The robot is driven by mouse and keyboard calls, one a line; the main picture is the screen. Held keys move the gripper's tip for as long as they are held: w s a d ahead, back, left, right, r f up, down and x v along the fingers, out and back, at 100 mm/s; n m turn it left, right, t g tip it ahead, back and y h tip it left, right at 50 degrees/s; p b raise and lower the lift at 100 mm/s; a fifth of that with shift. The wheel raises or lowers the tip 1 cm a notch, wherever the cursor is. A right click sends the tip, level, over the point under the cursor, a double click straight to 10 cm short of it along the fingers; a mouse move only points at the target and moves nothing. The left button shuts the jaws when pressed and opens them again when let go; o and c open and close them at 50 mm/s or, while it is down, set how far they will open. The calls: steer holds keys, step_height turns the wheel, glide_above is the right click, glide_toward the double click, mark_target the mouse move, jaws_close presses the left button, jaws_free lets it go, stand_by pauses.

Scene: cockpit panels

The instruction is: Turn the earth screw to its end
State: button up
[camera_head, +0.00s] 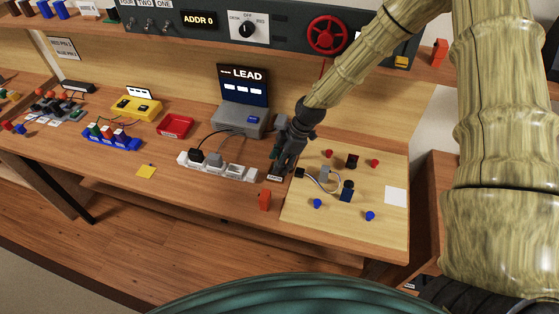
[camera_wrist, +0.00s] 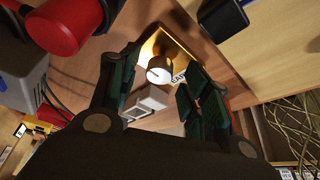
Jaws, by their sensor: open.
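The earth screw (camera_wrist: 159,70) shows in the wrist view as a pale round head with a line across it, on a small lit yellowish plate. A white label (camera_wrist: 179,77), partly covered, stands beside it. My gripper (camera_wrist: 163,92) is open, with the screw head in view between its dark green finger pads, toward their far ends. I cannot tell whether a pad touches the screw. In the head view my gripper (camera_head: 283,160) points down at the left edge of the pale board, and it hides the screw. A small label (camera_head: 275,178) shows by the fingertips.
A white power strip (camera_head: 216,167) with plugs lies left of my gripper. A grey device (camera_head: 240,119) with a LEAD screen stands behind. The pale board (camera_head: 330,226) at right carries red and blue pegs and a cable. A red-orange block (camera_head: 265,200) stands at the front edge.

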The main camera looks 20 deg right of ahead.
steer(key=shift+w+f, duration=0.15)
steer(key=c, duration=1)
steer(key=shift+c, duration=0.2)
